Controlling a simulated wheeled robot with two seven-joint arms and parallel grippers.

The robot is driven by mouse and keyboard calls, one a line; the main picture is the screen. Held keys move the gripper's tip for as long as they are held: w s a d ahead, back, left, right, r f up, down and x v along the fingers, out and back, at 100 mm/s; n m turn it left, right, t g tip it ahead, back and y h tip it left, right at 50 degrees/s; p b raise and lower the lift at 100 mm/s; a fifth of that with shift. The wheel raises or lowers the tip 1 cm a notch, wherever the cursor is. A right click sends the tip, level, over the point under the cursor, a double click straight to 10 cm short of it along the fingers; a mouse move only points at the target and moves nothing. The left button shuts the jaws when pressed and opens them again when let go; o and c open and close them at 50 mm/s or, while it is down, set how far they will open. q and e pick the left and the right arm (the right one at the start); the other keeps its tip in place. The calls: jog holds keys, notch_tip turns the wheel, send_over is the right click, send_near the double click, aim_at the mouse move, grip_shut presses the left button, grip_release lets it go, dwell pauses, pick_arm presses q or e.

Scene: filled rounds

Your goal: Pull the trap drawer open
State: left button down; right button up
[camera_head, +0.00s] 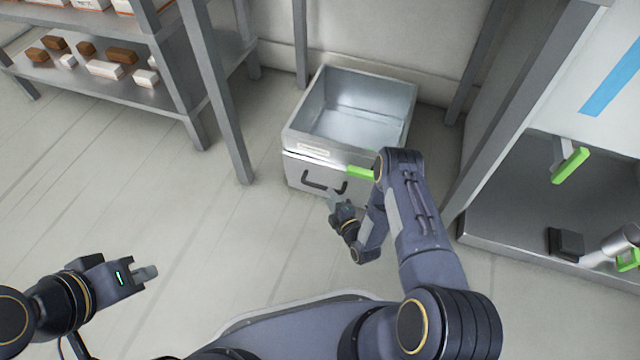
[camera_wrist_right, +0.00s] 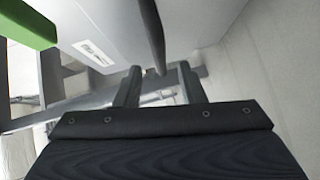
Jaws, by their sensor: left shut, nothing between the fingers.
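The trap drawer (camera_head: 312,174) is the lower front of a grey metal box, with a dark bar handle (camera_head: 318,186) across it. Its front looks flush with the box. My right gripper (camera_head: 333,196) is at the right end of the handle. In the right wrist view its two fingers (camera_wrist_right: 160,84) stand apart, with the dark handle bar (camera_wrist_right: 152,35) reaching in between them. I cannot tell whether they touch it. My left gripper (camera_head: 150,272) is shut and empty, over the floor at the lower left, far from the drawer.
The box has an open, empty top (camera_head: 345,115) and a green tab (camera_head: 358,172) beside my right forearm. A shelf rack (camera_head: 165,95) with brown and white blocks stands at the left. A metal cabinet (camera_head: 500,225) stands at the right. The floor before the drawer is clear.

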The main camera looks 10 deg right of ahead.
aim_at(324, 188)
jog(key=b+x, duration=0.2)
jog(key=x, duration=0.3)
jog(key=shift+w+f, duration=0.1)
jog(key=shift+w, duration=0.1)
jog(key=shift+w+a, duration=0.1)
jog(key=shift+w, duration=0.3)
jog(key=shift+c, duration=0.5)
grip_shut()
